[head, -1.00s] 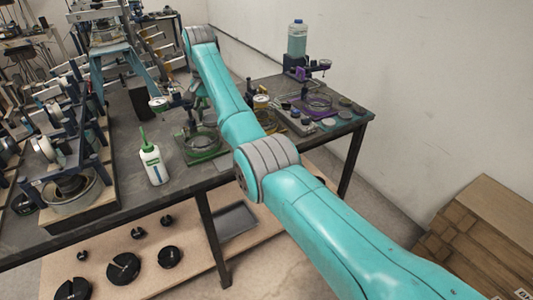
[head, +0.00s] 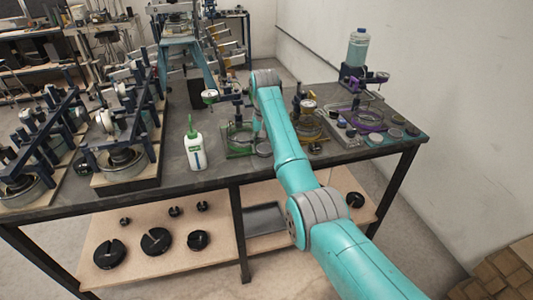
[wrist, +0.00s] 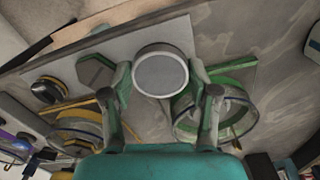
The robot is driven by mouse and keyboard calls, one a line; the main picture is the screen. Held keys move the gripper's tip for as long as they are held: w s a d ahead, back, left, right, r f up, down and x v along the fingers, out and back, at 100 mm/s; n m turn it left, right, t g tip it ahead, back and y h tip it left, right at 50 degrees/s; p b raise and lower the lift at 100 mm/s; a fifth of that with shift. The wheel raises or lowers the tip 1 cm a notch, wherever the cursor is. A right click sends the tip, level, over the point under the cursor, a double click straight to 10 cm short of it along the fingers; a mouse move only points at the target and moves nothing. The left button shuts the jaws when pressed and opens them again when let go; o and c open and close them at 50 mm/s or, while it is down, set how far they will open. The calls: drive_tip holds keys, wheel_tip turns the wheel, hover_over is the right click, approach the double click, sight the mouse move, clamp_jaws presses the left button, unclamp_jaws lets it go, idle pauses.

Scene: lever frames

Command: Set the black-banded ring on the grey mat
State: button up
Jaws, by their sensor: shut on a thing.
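My gripper (wrist: 160,78) is shut on a round piece (wrist: 161,73) with a pale rim and a flat grey face, one finger on each side. No black band shows on it from here, so I cannot tell whether it is the black-banded ring. A light grey flat sheet (wrist: 120,47), likely the grey mat, lies behind it along the bench edge. A dark angular piece (wrist: 95,71) is on that sheet, left of the held piece. I cannot tell the height of the held piece above the bench. In the head view my arm largely hides the gripper area.
A green-framed fixture (head: 238,138) with a glass ring stands right of the held piece in the wrist view. A yellow-framed one (wrist: 80,123) stands left. A white bottle (head: 195,150) and a purple-framed fixture (head: 368,117) are on the bench (head: 215,176). Black weights (head: 156,241) lie on the shelf below.

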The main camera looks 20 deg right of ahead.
sight(265, 148)
drive_tip(key=shift+f, duration=1.6)
drive_tip(key=shift+f, duration=0.1)
drive_tip(key=o, duration=1.3)
wheel_tip(265, 148, up, 12)
drive_tip(key=shift+r, duration=0.1)
